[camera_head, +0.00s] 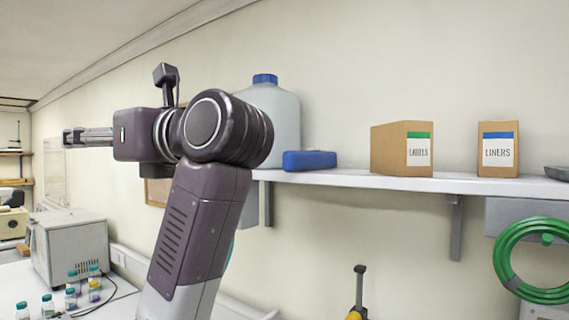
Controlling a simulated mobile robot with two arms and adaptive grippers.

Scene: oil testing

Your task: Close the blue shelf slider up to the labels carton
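The blue slider (309,160) lies on the white wall shelf (345,178), near the shelf's left end. The labels carton (389,150), brown with a green-banded label, stands on the shelf to its right. A gap of bare shelf separates the two. One arm of mine rises from the lower left, and I take it as the left. Its gripper (70,137) points left, away from the shelf, and is seen side-on. I see nothing held, but its finger opening is unclear. My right gripper is not in view.
A large jug (284,118) with a blue cap stands left of the slider, partly behind my arm. The liners carton (498,149) is right of the labels carton. A green hose (508,262) hangs below. Small vials (71,299) and a grey box (75,250) are at lower left.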

